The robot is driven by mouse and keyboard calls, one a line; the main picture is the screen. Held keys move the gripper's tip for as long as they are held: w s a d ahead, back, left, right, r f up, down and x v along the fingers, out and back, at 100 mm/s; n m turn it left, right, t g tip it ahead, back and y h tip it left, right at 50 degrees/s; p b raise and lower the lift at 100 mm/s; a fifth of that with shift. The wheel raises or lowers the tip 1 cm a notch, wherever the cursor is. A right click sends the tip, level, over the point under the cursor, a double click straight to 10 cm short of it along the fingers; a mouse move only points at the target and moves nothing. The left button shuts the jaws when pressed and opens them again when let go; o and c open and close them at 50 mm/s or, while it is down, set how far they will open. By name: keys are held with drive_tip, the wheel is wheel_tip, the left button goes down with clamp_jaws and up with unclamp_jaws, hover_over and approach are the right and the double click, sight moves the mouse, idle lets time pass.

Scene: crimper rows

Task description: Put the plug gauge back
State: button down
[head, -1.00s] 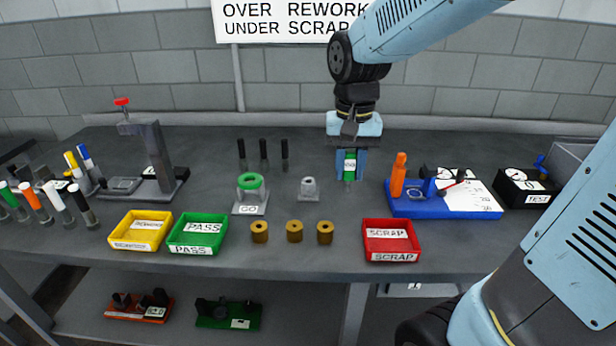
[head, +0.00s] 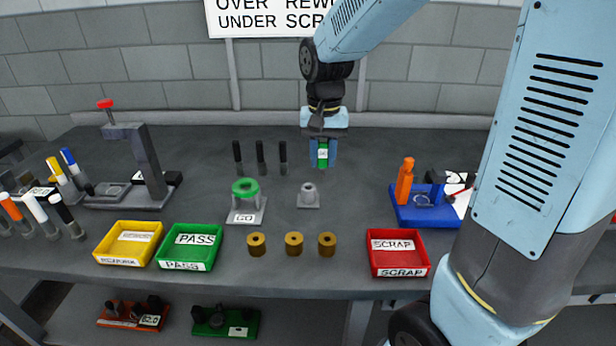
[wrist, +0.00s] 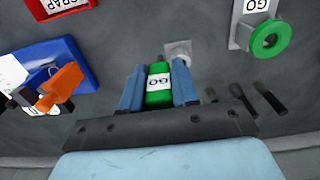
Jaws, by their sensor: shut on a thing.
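The plug gauge (head: 322,156) is green with a white GO label. My gripper (head: 322,148) is shut on it and holds it upright above the back of the bench. It also shows between the blue fingers in the wrist view (wrist: 159,86). A small grey holder (head: 309,196) stands empty on the bench, in front of and slightly left of the gripper; it shows beyond the gauge in the wrist view (wrist: 179,50). A grey stand marked GO (head: 246,212) with a green ring (head: 245,188) stands left of it. The gauge's lower end is hard to make out.
Three brass bushings (head: 294,243) stand at the front. Yellow (head: 128,243), green PASS (head: 190,247) and red SCRAP (head: 399,253) trays lie around them. Three black pins (head: 260,158) stand behind the ring. A blue fixture (head: 428,208) with an orange part is at right.

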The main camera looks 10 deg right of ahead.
drive_tip(key=shift+w+a+f, duration=0.35)
drive_tip(key=shift+w+f, duration=0.65)
drive_tip(key=shift+f, duration=0.6)
drive_tip(key=shift+w+a+f, duration=0.4)
drive_tip(key=shift+w+f, duration=0.65)
drive_tip(key=shift+f, duration=0.6)
drive_tip(key=shift+w+a+f, duration=0.35)
drive_tip(key=shift+w+f, duration=0.65)
drive_tip(key=shift+f, duration=0.6)
drive_tip(key=shift+f, duration=0.25)
drive_tip(key=c, duration=0.8)
unclamp_jaws()
drive_tip(key=shift+c, duration=0.2)
drive_tip(key=shift+r, duration=0.1)
